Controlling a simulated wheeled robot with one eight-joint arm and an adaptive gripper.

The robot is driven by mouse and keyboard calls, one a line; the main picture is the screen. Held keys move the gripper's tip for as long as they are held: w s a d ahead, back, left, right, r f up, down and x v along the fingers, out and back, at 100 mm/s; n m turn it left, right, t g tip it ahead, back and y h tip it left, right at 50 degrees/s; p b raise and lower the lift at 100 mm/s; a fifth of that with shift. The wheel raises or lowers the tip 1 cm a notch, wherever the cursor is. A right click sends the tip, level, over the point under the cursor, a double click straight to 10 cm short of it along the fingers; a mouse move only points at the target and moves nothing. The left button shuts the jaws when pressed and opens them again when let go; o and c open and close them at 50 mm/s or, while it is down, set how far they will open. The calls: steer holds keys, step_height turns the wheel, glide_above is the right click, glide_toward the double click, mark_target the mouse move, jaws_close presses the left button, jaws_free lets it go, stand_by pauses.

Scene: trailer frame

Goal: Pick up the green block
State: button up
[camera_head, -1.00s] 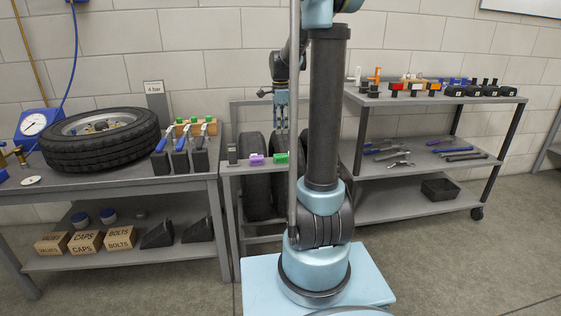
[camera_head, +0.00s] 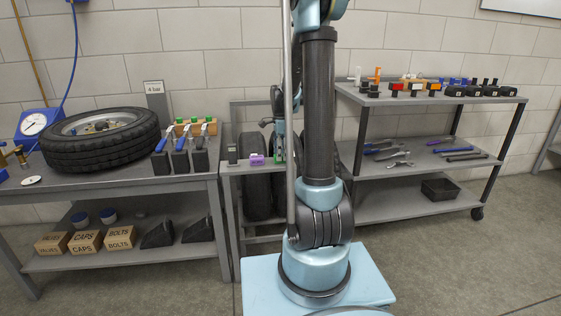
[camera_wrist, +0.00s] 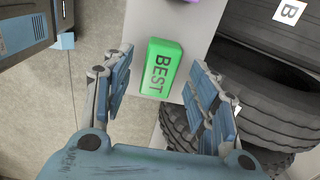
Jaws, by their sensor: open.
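The green block (camera_wrist: 161,68), marked "BEST", lies on a narrow grey shelf in the wrist view. My gripper (camera_wrist: 160,80) is open, with one blue-padded finger on each side of the block and a gap to both. In the head view my gripper (camera_head: 279,152) is low at the narrow shelf, partly behind my arm's column. There the green block (camera_head: 279,157) shows only as a small patch between the fingers.
A purple block (camera_head: 257,160) lies left of the green one on the narrow shelf (camera_head: 238,167). Tyres (camera_head: 257,190) stand beneath and behind it. A workbench (camera_head: 110,184) with a tyre is at the left; a tool cart (camera_head: 420,158) is at the right.

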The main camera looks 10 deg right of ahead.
steer(key=shift+f, duration=1.05)
steer(key=c, duration=1.2)
steer(key=shift+o, duration=0.2)
